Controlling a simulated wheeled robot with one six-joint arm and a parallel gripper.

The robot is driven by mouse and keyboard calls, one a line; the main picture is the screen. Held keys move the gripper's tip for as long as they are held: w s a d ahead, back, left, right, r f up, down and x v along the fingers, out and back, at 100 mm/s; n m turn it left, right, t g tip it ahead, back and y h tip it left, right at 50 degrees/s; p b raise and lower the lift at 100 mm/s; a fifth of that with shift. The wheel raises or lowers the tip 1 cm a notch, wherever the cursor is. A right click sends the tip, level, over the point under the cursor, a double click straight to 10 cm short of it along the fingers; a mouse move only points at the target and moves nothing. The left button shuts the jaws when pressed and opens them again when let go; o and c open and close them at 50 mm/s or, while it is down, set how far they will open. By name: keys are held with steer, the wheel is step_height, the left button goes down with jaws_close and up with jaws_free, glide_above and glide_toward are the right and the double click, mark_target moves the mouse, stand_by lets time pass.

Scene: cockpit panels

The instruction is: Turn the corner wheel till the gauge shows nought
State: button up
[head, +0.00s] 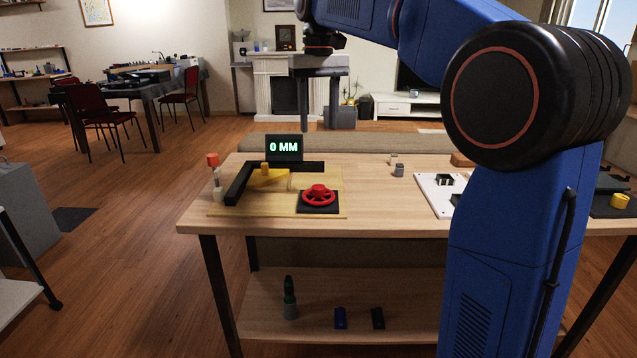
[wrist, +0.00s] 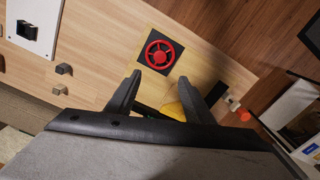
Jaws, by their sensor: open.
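The red corner wheel (head: 318,196) sits on a black square base on a wooden board (head: 225,208) on the table. The gauge (head: 284,148), a dark display behind the board, reads "0 MM". A yellow wedge-like block (head: 268,178) lies inside a black L-shaped fence (head: 238,184). The wheel also shows in the wrist view (wrist: 160,54), beyond my fingertips. My gripper (head: 320,95) is raised above the table, pointing down, and apart from the wheel. Its fingers (wrist: 176,85) are spread with nothing between them. Part of the yellow block is hidden by the fingers in the wrist view.
A red-topped post (head: 214,172) stands at the board's left edge. Small grey blocks (head: 398,170) lie right of the board. A white panel (head: 430,188) is partly hidden by my arm.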

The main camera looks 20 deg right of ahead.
mark_target(318, 187)
step_height(318, 187, down, 17)
steer(key=shift+f, duration=0.2)
stand_by(0.5)
steer(key=c, duration=1.1)
steer(key=shift+o, duration=0.3)
steer(key=shift+n, duration=0.8)
steer(key=o, duration=1)
steer(key=shift+o, duration=0.2)
step_height(318, 187, up, 18)
steer(key=shift+f, duration=0.25)
